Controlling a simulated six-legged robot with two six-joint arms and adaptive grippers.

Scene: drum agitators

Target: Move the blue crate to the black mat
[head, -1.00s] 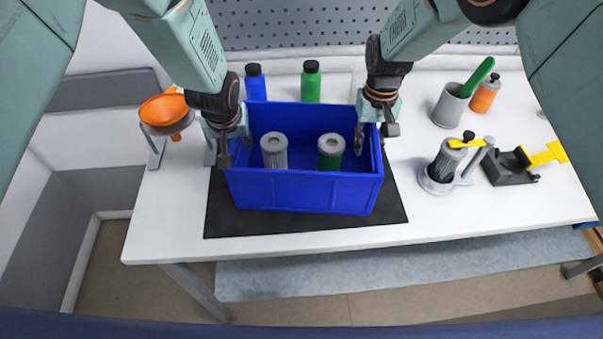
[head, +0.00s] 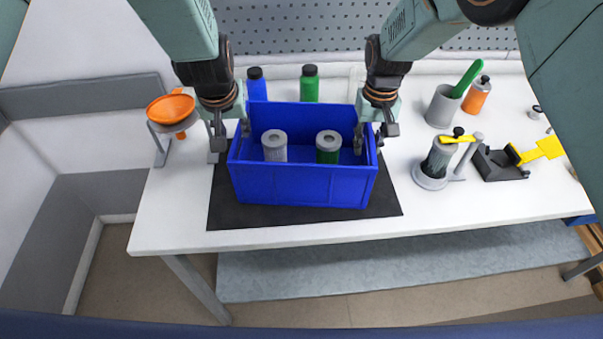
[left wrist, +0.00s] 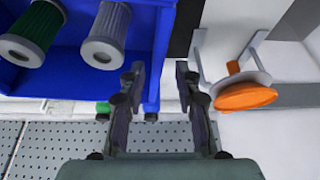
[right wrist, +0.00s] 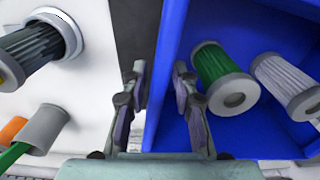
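The blue crate (head: 300,187) sits upright on the black mat (head: 385,203), seen in the head view. It holds two ribbed cylinders with grey caps, a grey one (head: 275,153) and a green one (head: 328,155). My left gripper (head: 229,142) is open at the crate's left end wall, with its fingers apart around the rim level. In the left wrist view it (left wrist: 160,70) shows a gap to the wall. My right gripper (head: 374,142) is open at the right end wall; in the right wrist view its fingers (right wrist: 160,72) stand apart on either side of the wall.
Blue (head: 256,84) and green (head: 309,84) bottles stand behind the crate. An orange funnel (head: 171,108) on a stand is at left.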

